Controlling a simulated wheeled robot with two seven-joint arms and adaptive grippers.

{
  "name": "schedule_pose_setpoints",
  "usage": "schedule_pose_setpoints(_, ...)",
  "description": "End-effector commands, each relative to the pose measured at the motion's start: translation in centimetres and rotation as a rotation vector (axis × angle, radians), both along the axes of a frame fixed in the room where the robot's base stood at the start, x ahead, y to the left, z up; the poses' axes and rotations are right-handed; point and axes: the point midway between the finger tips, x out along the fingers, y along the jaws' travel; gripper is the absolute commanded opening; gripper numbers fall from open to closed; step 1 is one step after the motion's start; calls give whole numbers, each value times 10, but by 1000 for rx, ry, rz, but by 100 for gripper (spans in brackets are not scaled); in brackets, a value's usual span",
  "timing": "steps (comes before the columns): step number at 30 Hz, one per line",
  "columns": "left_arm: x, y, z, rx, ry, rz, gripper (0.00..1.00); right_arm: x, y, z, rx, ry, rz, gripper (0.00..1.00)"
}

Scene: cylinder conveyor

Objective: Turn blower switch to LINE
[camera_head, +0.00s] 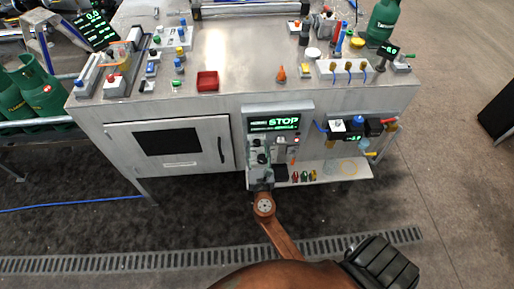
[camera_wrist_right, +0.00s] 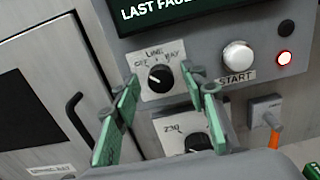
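The blower switch (camera_wrist_right: 160,78) is a round black knob on a white plate. LINE is printed above it, OFF at its upper left and another word at its upper right. A small pale mark shows on the knob, but I cannot tell exactly which word it points at. My right gripper (camera_wrist_right: 160,77) is open, its green fingers at either side of the knob with gaps visible. In the head view my right gripper (camera_head: 261,163) is in front of the grey control panel (camera_head: 252,112) and hides part of it. My left gripper is not in view.
A second black knob (camera_wrist_right: 198,141) sits below, partly behind a finger. A white START button (camera_wrist_right: 238,55) and a lit red lamp (camera_wrist_right: 285,57) are to the right. A cabinet door handle (camera_wrist_right: 75,108) is at left. The display (camera_head: 274,123) reads STOP.

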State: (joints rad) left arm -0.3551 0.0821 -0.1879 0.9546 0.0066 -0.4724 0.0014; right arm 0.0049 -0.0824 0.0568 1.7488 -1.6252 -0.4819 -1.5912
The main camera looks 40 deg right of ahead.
Motion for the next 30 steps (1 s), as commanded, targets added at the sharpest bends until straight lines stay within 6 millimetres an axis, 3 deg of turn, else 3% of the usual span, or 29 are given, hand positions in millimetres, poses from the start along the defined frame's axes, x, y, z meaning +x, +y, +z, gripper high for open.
schedule_pose_setpoints(6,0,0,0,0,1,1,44,0,0,0,1,1,0,40)
schedule_pose_setpoints(24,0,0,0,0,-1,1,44,0,0,-1,1,1,1,0)
schedule_pose_setpoints(30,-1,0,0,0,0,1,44,0,0,-1,9,-4,2,0)
